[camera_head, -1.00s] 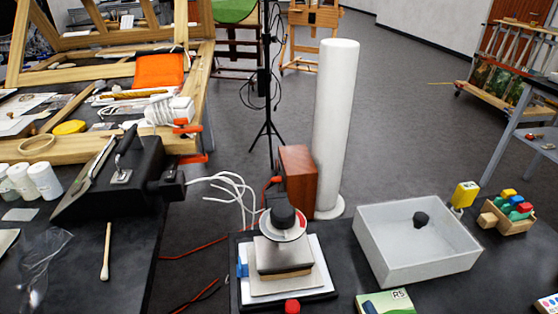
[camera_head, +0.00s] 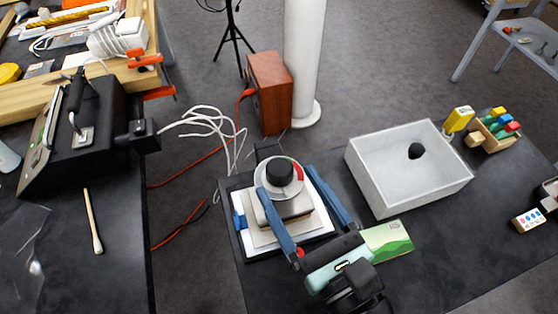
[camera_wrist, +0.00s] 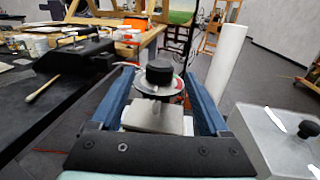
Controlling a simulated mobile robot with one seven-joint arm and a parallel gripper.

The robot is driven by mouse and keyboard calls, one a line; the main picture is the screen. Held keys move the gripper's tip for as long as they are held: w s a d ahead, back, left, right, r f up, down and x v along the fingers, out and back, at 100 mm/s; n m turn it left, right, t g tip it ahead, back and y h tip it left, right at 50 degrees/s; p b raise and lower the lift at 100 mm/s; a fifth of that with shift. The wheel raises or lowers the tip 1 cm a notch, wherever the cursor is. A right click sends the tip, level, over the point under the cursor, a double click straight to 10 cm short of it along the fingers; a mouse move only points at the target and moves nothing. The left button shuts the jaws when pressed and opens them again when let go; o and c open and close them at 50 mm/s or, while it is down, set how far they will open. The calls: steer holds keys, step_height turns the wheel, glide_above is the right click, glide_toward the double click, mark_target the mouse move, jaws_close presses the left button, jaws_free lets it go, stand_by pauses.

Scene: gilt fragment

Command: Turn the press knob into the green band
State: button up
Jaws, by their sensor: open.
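The press knob (camera_head: 282,171) is a black cap on a round white dial (camera_head: 264,181) with a red arc on its right side. It sits atop a small press with a grey block (camera_head: 294,206) on a white base. No green band can be made out on the dial. My gripper (camera_head: 284,183) is open, its two blue fingers reaching along both sides of the press, with the block and dial between them and gaps showing. In the wrist view the knob (camera_wrist: 159,73) stands upright beyond and between the fingertips.
A green box (camera_head: 388,241) lies beside my gripper. A reddish wooden box (camera_head: 270,92) and a white column (camera_head: 304,60) stand behind the press. White cables (camera_head: 208,121) hang to the left.

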mark_target(286, 181)
steer(key=shift+x, duration=2.2)
steer(key=shift+c, duration=0.2)
jaws_close()
